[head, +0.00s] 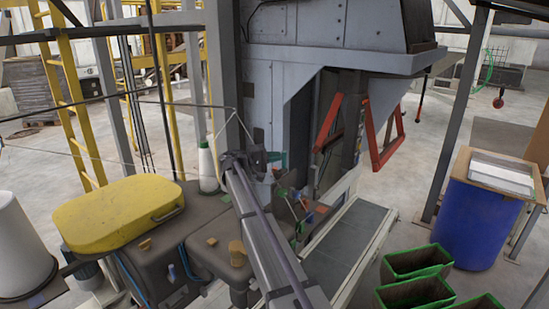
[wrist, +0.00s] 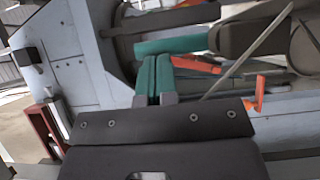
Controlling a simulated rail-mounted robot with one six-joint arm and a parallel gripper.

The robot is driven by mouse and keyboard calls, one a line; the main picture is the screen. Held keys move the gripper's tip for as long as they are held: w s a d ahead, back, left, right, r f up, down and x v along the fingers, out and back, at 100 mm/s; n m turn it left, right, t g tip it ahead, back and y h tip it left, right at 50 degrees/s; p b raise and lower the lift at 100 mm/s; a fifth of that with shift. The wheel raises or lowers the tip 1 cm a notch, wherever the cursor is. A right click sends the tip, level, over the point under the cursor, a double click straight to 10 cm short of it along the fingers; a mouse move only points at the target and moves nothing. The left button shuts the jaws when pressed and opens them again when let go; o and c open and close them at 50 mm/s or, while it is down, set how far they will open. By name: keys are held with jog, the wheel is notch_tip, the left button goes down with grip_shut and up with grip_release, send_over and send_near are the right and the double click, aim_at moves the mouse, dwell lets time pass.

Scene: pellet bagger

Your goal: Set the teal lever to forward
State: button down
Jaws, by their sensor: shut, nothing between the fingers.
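My gripper (wrist: 154,62) is seen from behind in the wrist view, its two narrow teal fingers side by side and shut with nothing between them. A teal bar that looks like the teal lever (wrist: 178,44) lies crosswise just beyond the fingertips. I cannot tell whether the fingertips touch it. In the head view my gripper (head: 272,158) is at the end of my arm, against the grey machine front. A small teal patch shows there, and I cannot tell finger from lever. The lever's base is hidden.
Orange-red parts (wrist: 195,64) sit close to the right of the fingers. The grey machine (head: 318,45) rises behind, with a red frame (head: 384,135). A conveyor (head: 345,245) runs below. A yellow lid (head: 115,215) lies left, and a blue barrel (head: 478,225) stands right.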

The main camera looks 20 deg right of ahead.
jog(key=shift+s+d+r, duration=0.15)
jog(key=shift+s, duration=0.2)
dwell(0.3)
jog(key=shift+s+d+r+p, duration=0.15)
jog(key=shift+s+d+p, duration=0.25)
jog(key=shift+s, duration=0.55)
jog(key=shift+s+d+f+b, duration=0.25)
jog(key=shift+s+d, duration=0.2)
jog(key=shift+s, duration=0.2)
jog(key=shift+s+d+f+b, duration=0.15)
jog(key=shift+s+d+b, duration=0.1)
jog(key=shift+s+d, duration=0.25)
jog(key=shift+s+a, duration=0.1)
jog(key=shift+s, duration=0.1)
jog(key=w+a, duration=0.1)
jog(key=a, duration=0.9)
jog(key=shift+a, duration=0.35)
